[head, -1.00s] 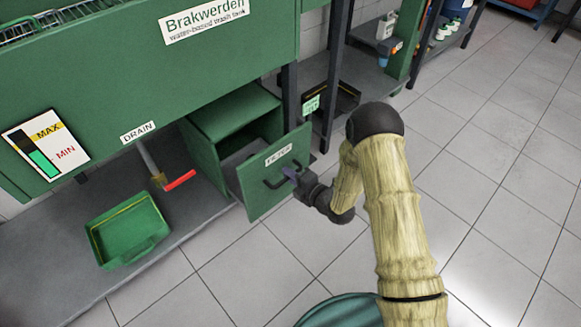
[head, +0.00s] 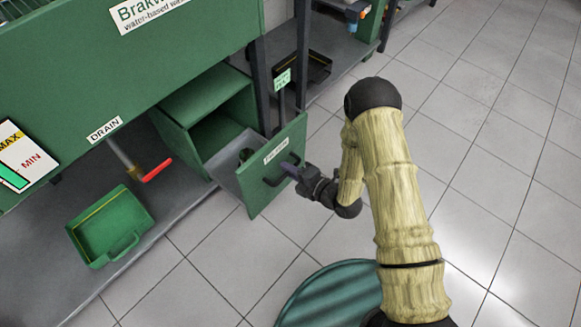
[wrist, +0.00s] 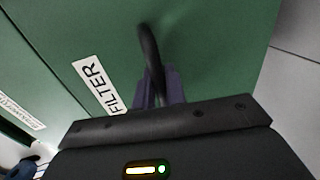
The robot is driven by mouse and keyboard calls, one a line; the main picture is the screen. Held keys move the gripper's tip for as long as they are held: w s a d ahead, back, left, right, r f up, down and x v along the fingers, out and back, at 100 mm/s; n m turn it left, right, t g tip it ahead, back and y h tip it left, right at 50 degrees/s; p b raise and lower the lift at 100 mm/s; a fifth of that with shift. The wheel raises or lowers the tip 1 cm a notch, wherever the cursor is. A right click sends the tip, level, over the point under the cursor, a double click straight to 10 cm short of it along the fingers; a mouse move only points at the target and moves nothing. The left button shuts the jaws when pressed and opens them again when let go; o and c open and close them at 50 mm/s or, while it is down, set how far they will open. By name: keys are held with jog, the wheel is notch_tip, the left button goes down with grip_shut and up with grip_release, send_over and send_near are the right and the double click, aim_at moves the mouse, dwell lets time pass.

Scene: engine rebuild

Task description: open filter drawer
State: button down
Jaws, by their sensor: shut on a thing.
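The green filter drawer (head: 259,181) is pulled part way out of its green housing (head: 205,98) under the tank. Its front carries a white label and a dark bow handle (head: 272,183). The handle (wrist: 150,50) and the FILTER label (wrist: 99,84) also show in the wrist view. My gripper (head: 291,171) is shut on the handle, its fingers on both sides of it in the wrist view (wrist: 158,88). A dark round thing lies inside the drawer; I cannot tell clearly what it is.
A green tray (head: 110,228) sits on the low grey shelf at the left, near the drain pipe with its red lever (head: 157,171). A dark tray (head: 305,68) is on the shelf behind. The tiled floor (head: 480,200) on the right is clear.

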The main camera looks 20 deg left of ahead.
jog(key=c, duration=1.5)
grip_release()
jog(key=shift+c, duration=0.2)
jog(key=shift+d, duration=0.1)
jog(key=p+v, duration=0.7)
jog(key=v, duration=1)
jog(key=shift+d, duration=0.1)
